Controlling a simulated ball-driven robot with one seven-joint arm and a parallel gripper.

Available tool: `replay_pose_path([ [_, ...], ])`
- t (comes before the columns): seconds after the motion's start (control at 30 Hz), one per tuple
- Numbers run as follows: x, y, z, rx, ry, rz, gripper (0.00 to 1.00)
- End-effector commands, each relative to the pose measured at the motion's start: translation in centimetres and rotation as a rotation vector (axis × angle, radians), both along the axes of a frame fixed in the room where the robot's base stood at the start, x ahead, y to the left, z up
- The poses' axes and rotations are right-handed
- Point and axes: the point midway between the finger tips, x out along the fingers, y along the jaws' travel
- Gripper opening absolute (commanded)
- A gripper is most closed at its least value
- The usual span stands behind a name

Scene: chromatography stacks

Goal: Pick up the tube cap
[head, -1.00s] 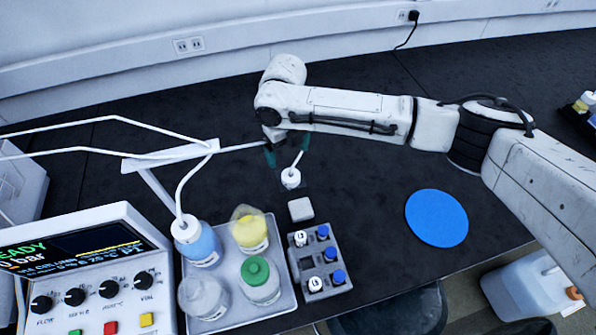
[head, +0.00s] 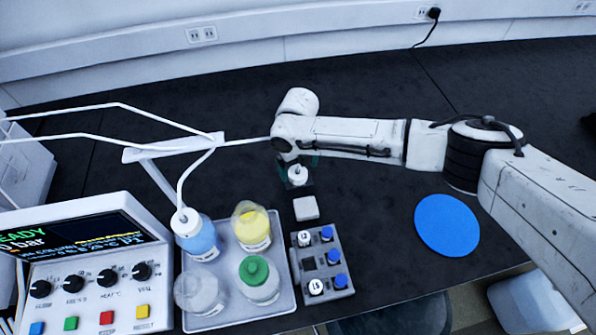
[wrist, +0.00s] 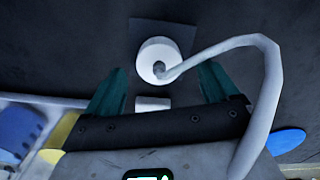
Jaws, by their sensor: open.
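The tube cap (head: 298,176) is white and round and stands on a small dark square pad. In the wrist view the cap (wrist: 151,53) is at the top middle, with a white bent tube (wrist: 262,90) running from it to the right and down. My gripper (head: 297,162) is open, its teal fingers close above the cap. In the wrist view the gripper (wrist: 162,70) has one finger left and one right of the cap's near side, with gaps on both sides. Nothing is between the fingers in a grip. In the head view my wrist hides part of the tube.
A small white block (head: 306,208) lies just in front of the cap. A grey vial rack (head: 309,264) and a tray (head: 285,290) of bottles stand nearer. A white tubing arm (head: 172,150) is close on the left. A blue disc (head: 447,225) lies right, with bare bench between.

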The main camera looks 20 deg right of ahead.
Motion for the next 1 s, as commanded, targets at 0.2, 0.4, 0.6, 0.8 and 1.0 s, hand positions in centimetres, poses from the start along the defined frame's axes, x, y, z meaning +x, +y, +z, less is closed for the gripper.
replay_pose_path([
  [0.2, 0.0, 0.1, -2.3, -0.001, 0.0, 0.0, 0.88],
  [0.4, 0.1, 0.0, -2.6, 0.0, -0.001, 0.0, 0.88],
  [0.6, 0.1, 0.1, -2.6, 0.0, -0.001, 0.0, 0.74],
  [0.8, 0.1, 0.1, -2.6, 0.0, -0.001, 0.0, 0.55],
  [1.0, 0.1, 0.1, -2.6, 0.0, -0.001, 0.0, 0.36],
])
